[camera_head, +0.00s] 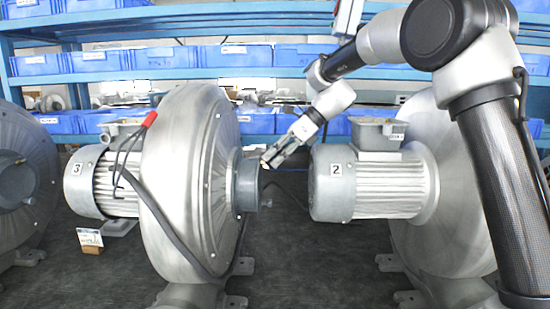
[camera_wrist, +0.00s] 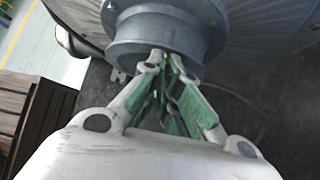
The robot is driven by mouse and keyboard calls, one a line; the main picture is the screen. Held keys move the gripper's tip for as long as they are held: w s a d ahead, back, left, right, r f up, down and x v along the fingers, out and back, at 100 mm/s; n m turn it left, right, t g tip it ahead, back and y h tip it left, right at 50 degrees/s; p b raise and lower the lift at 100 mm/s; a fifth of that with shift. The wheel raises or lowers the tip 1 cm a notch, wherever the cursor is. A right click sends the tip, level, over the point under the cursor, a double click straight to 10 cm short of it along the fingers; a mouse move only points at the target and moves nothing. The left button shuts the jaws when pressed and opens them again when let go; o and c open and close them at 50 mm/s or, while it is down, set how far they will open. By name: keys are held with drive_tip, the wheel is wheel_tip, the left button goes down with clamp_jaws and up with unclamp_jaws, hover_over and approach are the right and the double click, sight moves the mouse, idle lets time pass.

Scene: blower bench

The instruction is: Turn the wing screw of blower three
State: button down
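Blower three (camera_head: 188,165) is a silver fan housing with a ribbed motor on its left, marked with a 3 label (camera_head: 78,169). A grey round inlet collar (camera_head: 247,186) sticks out of its right side and also shows at the top of the wrist view (camera_wrist: 158,35). My gripper (camera_head: 268,160) reaches down from the upper right to the collar's upper edge. In the wrist view my gripper (camera_wrist: 166,60) has green-padded fingers that come close together at the collar's rim. The wing screw cannot be made out; whether it is between the fingertips is unclear.
Blower two (camera_head: 372,183) stands close on the right, its motor facing the collar across a narrow gap. Another blower (camera_head: 24,182) is at the far left. Blue shelves with bins (camera_head: 165,58) stand behind. A dark cable (camera_head: 160,220) hangs across blower three.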

drive_tip(key=shift+w+m+g, duration=0.2)
drive_tip(key=shift+m+g, duration=0.25)
drive_tip(key=shift+g, duration=0.3)
drive_tip(key=shift+w+m+g, duration=0.15)
drive_tip(key=shift+m+g, duration=0.3)
drive_tip(key=shift+g, duration=0.3)
drive_tip(key=c, duration=1.7)
unclamp_jaws()
drive_tip(key=shift+o, duration=0.2)
drive_tip(key=v, duration=1.2)
drive_tip(key=shift+f, duration=0.2)
drive_tip(key=shift+w+d, duration=0.1)
